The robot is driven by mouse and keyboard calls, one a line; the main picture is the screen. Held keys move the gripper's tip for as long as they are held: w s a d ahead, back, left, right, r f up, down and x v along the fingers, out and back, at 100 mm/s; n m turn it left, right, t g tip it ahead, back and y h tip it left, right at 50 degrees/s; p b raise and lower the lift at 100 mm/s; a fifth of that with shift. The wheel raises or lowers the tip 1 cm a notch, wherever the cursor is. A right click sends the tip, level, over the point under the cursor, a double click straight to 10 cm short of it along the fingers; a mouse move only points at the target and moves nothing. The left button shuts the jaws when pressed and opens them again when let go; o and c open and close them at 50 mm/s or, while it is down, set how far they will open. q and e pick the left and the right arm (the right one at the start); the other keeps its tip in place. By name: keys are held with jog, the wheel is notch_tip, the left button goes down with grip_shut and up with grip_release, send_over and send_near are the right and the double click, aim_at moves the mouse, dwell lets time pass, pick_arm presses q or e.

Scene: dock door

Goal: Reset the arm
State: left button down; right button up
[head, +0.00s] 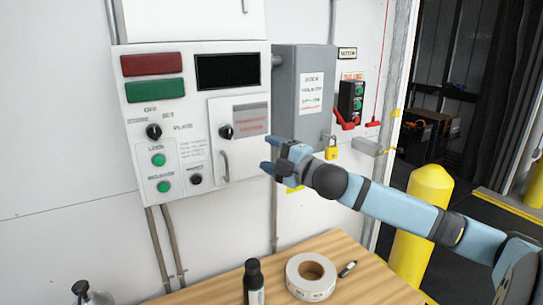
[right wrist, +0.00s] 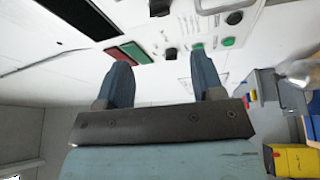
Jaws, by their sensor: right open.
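My right arm comes in from the right in the head view. Its blue right gripper (head: 268,155) is open and empty, in front of the wall near the right edge of the white control panel (head: 205,90). In the right wrist view the two fingers of the right gripper (right wrist: 163,68) stand apart with nothing between them, and part of the panel shows beyond them. The panel has a red block (head: 151,64), a green block (head: 154,91), a dark display (head: 227,71), black knobs and green buttons. My left gripper is in neither view.
A grey box (head: 303,65) with a yellow padlock (head: 331,152) hangs beside the panel. A wooden table (head: 375,285) below carries a black bottle (head: 253,285), a white roll (head: 297,283) and a dark marker. A yellow bollard (head: 425,190) stands by the dark doorway at right.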

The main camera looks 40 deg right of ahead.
dwell(0.4)
jog(key=s+a+f+m+g, duration=0.1)
jog(key=s+a+f+m, duration=0.2)
jog(key=f, duration=0.7)
jog(key=s+a+f+m+g+h, duration=0.1)
jog(key=s+a+f+m+g, duration=0.1)
jog(key=f, duration=0.8)
jog(key=s+a+f+m+g, duration=0.1)
jog(key=s+a+f+m, duration=0.2)
jog(key=f, duration=0.8)
jog(key=s+a+f+m+g+y, duration=0.1)
jog(key=s+a+f+m+g, duration=0.3)
jog(key=s+a+f, duration=1.2)
jog(key=a+f+m, duration=0.1)
jog(key=a+m, duration=0.1)
jog(key=m, duration=0.1)
jog(key=shift+s, duration=0.1)
